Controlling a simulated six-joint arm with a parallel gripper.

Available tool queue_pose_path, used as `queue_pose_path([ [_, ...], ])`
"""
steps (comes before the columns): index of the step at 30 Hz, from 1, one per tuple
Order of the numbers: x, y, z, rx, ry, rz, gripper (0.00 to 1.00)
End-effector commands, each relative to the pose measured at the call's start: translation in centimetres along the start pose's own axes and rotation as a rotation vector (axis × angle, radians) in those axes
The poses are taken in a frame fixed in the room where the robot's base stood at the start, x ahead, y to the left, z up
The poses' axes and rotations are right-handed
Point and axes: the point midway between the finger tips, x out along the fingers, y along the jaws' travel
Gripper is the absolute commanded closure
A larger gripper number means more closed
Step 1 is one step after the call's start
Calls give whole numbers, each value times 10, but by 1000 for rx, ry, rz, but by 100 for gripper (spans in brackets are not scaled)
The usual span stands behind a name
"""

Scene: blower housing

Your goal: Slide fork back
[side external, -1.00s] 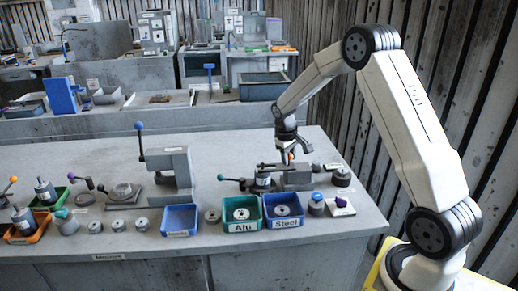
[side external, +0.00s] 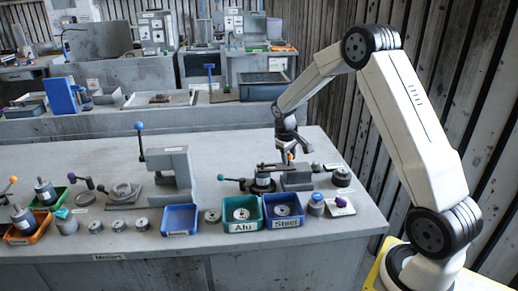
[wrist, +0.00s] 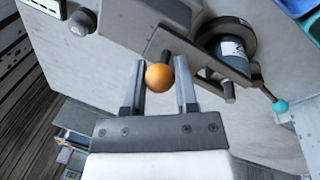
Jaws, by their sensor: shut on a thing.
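The fork is a flat grey bar (wrist: 203,71) with an orange ball knob (wrist: 159,77) on a short dark stem. In the wrist view the knob sits between the two fingers of my gripper (wrist: 160,82), which is shut on it. The fork reaches right toward a dark cylindrical motor (wrist: 232,55) with a white label. In the side view my gripper (side external: 293,150) points down over the grey fixture block (side external: 297,179), and the orange knob (side external: 291,157) shows below it. The motor (side external: 263,181) stands left of the block, under the bar. Finger contact is too small to make out.
A teal-knobbed lever (side external: 221,177) sticks out left of the motor. Bins marked Alu (side external: 241,227) and Steel (side external: 282,223) stand in front, with an empty blue bin (side external: 180,219) to their left. A grey press (side external: 170,175) stands further left.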

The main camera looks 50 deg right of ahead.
Motion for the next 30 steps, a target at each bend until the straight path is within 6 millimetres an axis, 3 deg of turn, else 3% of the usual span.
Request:
queue_pose_path([
  [11,-1,2,0,1,2,0,100],
  [22,7,40,27,2,0,0,100],
  [30,9,46,31,1,-2,1,100],
])
